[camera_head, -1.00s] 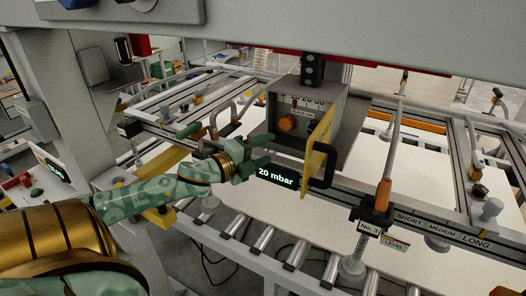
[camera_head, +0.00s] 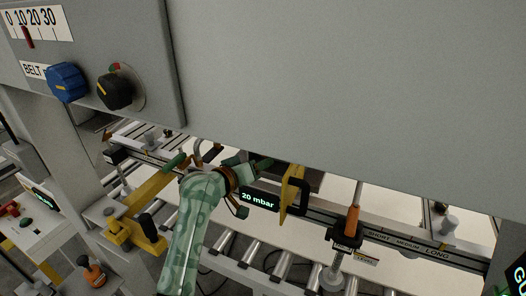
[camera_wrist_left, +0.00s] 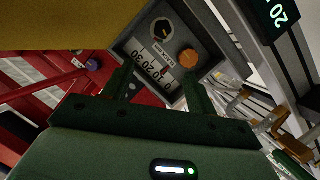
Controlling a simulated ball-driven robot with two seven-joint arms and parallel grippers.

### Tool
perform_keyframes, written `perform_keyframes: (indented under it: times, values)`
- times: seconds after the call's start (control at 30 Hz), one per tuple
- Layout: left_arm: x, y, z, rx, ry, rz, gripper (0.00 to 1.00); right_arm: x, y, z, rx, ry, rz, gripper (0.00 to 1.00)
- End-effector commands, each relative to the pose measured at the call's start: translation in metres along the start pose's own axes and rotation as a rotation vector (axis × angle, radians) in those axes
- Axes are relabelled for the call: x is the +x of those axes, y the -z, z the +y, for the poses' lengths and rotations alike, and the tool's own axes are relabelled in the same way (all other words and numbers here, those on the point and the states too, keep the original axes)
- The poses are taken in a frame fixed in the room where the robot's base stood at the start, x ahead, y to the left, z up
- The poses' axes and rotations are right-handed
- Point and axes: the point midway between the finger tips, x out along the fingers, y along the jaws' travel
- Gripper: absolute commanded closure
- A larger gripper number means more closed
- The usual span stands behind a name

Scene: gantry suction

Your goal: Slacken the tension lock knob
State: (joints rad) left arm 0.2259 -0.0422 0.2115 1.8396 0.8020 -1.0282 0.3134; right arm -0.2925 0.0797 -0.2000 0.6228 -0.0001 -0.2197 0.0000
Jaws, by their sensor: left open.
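No label that I can read names the tension lock knob. In the left wrist view, a grey box carries an orange knob (camera_wrist_left: 188,59), a black round fitting (camera_wrist_left: 161,29) and a 0-10-20-30 scale (camera_wrist_left: 153,67). In the head view, an upper panel shows a blue knob (camera_head: 67,82) beside a partly hidden "BELT" label and a black knob (camera_head: 115,91). My left gripper (camera_head: 250,163) is open and apart from the orange knob; its fingers (camera_wrist_left: 158,78) point toward the box in the wrist view. My right gripper is not in view.
A large grey beam (camera_head: 350,80) covers the upper head view and hides most of the box. A yellow plate with a black handle (camera_head: 296,195) stands right of my gripper, near the "20 mbar" display (camera_head: 259,200). Rollers (camera_head: 240,250) lie below.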

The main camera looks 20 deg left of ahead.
Motion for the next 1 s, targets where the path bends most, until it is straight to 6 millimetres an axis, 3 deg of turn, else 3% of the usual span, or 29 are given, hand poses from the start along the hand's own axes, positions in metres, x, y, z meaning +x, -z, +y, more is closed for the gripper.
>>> perform_keyframes:
  times: [0.1, 0.27, 0.7, 1.0]
  values:
    - [0.001, -0.012, 0.001, -0.072, -0.010, -0.059, 0.43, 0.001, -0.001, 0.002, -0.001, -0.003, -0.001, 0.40]
    - [0.017, -0.013, 0.001, -0.090, -0.006, -0.061, 0.43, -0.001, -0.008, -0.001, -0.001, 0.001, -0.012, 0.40]
    - [0.118, -0.019, 0.001, -0.085, -0.005, -0.060, 0.43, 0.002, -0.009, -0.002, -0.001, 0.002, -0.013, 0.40]
    - [0.157, -0.021, 0.000, -0.084, -0.004, -0.058, 0.43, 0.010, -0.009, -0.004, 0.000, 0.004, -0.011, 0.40]
